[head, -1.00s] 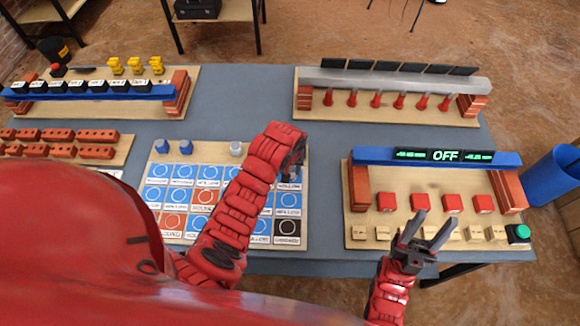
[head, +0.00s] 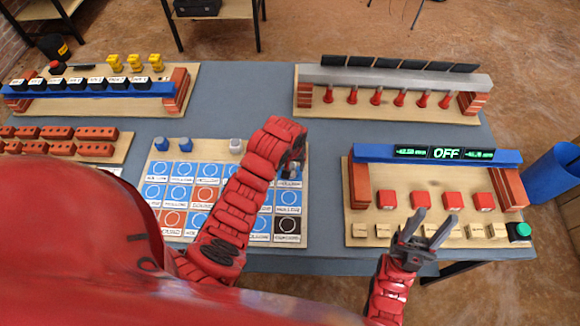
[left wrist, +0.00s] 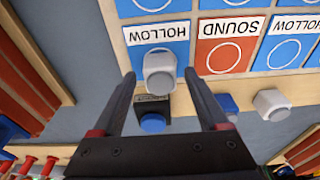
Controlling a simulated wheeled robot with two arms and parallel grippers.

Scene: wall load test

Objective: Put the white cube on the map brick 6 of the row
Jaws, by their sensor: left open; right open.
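A white cube (left wrist: 160,72) stands on the blue HOLLOW tile (left wrist: 131,37) at the corner of the map board, in the left wrist view. In the head view this cube (head: 292,169) shows small at the right end of the top tile row, partly hidden by my arm. My left gripper (head: 297,160) is open over it, with one finger on each side and visible gaps. A second white cube (head: 236,147) stands at the board's back edge; it also shows in the left wrist view (left wrist: 272,103). My right gripper (head: 437,215) is open and empty near the front right panel.
Blue pieces (head: 161,144) stand along the map's back edge; a dark block with a blue top (left wrist: 152,117) is close to the left fingers. A panel with red buttons (head: 419,199) and an OFF display (head: 446,153) stands right. A red-plunger rack (head: 376,97) is behind.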

